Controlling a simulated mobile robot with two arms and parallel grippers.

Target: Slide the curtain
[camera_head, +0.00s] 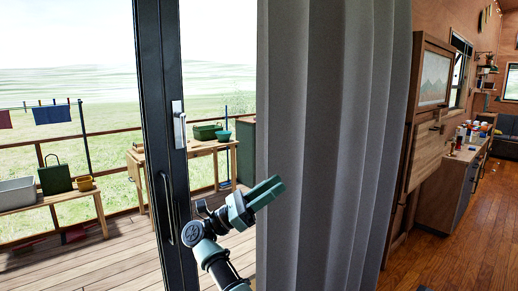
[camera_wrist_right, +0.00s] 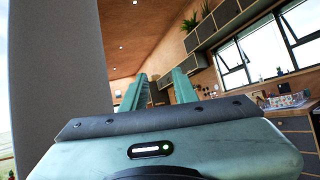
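The grey curtain (camera_head: 335,150) hangs in vertical folds beside the glass door, covering the middle to right of the head view. My right gripper (camera_head: 276,186) overlaps the curtain's left edge in the head view, its fingers pointing up and to the right. In the right wrist view the two fingers of the right gripper (camera_wrist_right: 159,88) stand apart with nothing between them. The curtain (camera_wrist_right: 62,80) is to their left there, outside the gap. Whether the gripper touches the cloth cannot be told. My left gripper is not in view.
A dark door frame (camera_head: 163,150) with a handle stands left of the curtain. Outside are a deck, a bench (camera_head: 60,198) and a table (camera_head: 190,149). On the right are a wooden cabinet (camera_head: 425,115), a counter (camera_head: 452,185) and clear wooden floor (camera_head: 475,235).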

